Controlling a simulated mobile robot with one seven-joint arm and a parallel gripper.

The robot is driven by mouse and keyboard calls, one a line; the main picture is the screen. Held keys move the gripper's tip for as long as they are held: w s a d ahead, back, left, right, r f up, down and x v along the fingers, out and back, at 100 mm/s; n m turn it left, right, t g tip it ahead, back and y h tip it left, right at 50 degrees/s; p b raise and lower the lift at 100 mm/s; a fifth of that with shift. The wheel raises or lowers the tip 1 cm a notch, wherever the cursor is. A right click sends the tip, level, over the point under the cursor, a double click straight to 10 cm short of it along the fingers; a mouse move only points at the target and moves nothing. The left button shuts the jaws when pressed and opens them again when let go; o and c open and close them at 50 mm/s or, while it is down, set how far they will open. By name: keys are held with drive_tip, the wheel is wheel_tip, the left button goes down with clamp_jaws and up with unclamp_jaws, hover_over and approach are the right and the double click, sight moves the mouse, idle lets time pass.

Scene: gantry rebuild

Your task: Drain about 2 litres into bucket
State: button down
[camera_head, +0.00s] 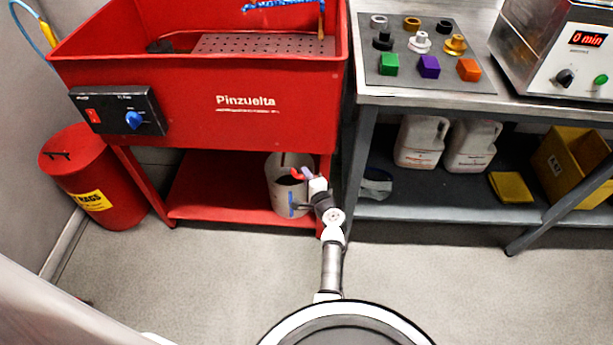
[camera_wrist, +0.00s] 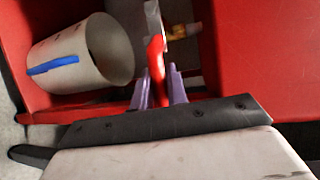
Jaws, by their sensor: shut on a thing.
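The pale bucket (camera_head: 281,200) stands on the red lower shelf under the parts washer (camera_head: 200,115). In the wrist view the bucket (camera_wrist: 65,42) is at the left, with a blue strip (camera_wrist: 52,65) on its side. My gripper (camera_head: 303,177) is in front of the bucket's right side. In the wrist view my gripper (camera_wrist: 158,88) has its purple fingers shut on a red lever (camera_wrist: 156,60). A brass fitting (camera_wrist: 186,32) and a grey metal piece (camera_wrist: 153,18) show behind the lever. The liquid level in the bucket cannot be made out.
A red rags bin (camera_head: 95,180) stands at the left. A steel bench (camera_head: 470,105) at the right carries coloured blocks and a box reading "0 min". White jugs (camera_head: 422,142) and a yellow crate (camera_head: 573,160) sit on its lower shelf. The floor in front is clear.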

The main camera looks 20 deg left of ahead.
drive_tip(key=c, duration=1.4)
unclamp_jaws()
drive_tip(key=v, duration=1.4)
drive_tip(key=shift+a+b, duration=0.1)
drive_tip(key=shift+b, duration=0.3)
